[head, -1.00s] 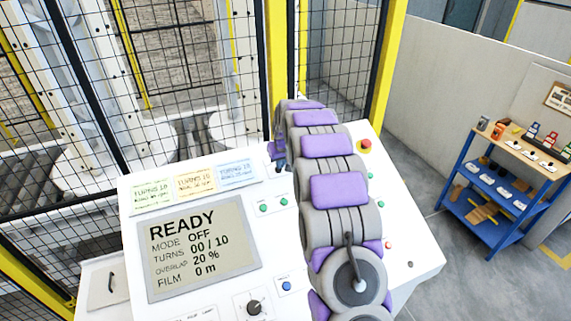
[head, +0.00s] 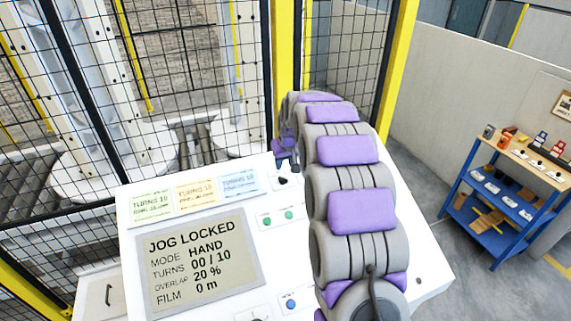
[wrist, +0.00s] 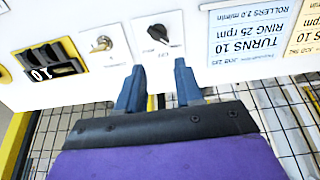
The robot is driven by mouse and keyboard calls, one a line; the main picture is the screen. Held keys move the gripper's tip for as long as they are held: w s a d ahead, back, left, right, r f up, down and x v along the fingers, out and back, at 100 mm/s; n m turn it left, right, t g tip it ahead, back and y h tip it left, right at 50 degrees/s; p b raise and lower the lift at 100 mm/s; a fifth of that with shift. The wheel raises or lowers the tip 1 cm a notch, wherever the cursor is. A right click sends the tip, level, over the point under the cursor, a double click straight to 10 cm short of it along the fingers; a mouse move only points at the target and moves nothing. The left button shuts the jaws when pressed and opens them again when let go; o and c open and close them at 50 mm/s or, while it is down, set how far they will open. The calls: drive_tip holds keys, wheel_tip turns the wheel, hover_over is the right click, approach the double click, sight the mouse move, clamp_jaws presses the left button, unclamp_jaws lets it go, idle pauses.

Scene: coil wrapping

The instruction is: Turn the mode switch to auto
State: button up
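The console screen (head: 203,262) reads JOG LOCKED, with MODE HAND. A black rotary knob (wrist: 157,33) on a white plate stands just beyond my fingertips in the wrist view, which looks upside down; its label is too small to read. A black knob (head: 283,181) also shows just below my gripper (head: 286,157) in the head view. My gripper (wrist: 159,78) is open in the wrist view, its two blue-grey fingers apart with nothing between them. The fingers appear short of the knob. My arm hides the right part of the console in the head view.
Several coloured cards (head: 195,191) lie along the console's top. Wire mesh fence (head: 190,80) stands close behind. A blue shelf (head: 505,190) is far right.

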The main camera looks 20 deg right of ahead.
drive_tip(key=p+v, duration=0.1)
drive_tip(key=v, duration=1)
drive_tip(key=shift+a+r, duration=0.35)
drive_tip(key=shift+r, duration=0.1)
idle(0.5)
drive_tip(key=shift+d, duration=0.15)
drive_tip(key=b+v, duration=0.1)
drive_tip(key=v, duration=1.6)
drive_tip(key=shift+o, duration=0.4)
